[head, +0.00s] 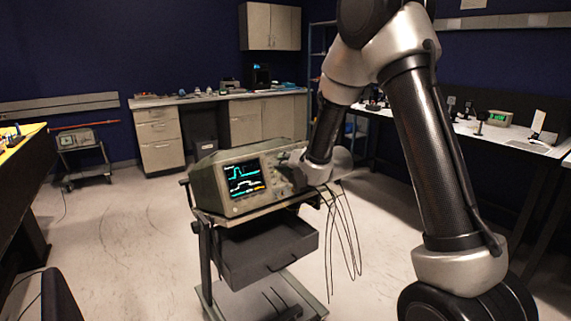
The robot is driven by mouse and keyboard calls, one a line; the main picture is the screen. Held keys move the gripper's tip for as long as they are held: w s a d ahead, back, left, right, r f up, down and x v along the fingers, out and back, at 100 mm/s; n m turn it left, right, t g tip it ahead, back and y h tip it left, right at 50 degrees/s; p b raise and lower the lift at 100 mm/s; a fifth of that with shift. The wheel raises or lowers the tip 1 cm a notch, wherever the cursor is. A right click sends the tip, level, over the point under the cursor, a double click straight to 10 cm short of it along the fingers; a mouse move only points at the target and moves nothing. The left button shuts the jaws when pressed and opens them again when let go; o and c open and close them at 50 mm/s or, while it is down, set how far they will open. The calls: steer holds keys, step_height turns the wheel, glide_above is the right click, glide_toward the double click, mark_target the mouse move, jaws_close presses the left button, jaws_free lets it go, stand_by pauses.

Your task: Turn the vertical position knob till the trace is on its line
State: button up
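My gripper (292,174) is at the right part of the front panel, mostly hidden by my wrist. I cannot tell whether it touches a knob or how its fingers stand. The vertical position knob cannot be made out.
The cart (203,250) has a dark drawer (268,252) under the oscilloscope. Thin black cables (342,240) hang at its right side. A yellow-topped bench (22,140) is at the left, and a white bench (500,135) at the right. The floor left of the cart is clear.

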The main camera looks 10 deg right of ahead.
steer(key=shift+w, duration=0.1)
jaws_close()
steer(key=shift+n, duration=0.3)
steer(key=n+y, duration=0.1)
steer(key=n, duration=0.5)
steer(key=shift+d+n, duration=0.1)
steer(key=shift+n, duration=0.2)
steer(key=n, duration=0.4)
steer(key=shift+n+g, duration=0.3)
steer(key=shift+n, duration=0.1)
steer(key=shift+n+g+y, duration=0.3)
steer(key=shift+n+y, duration=0.1)
steer(key=shift+n, duration=2)
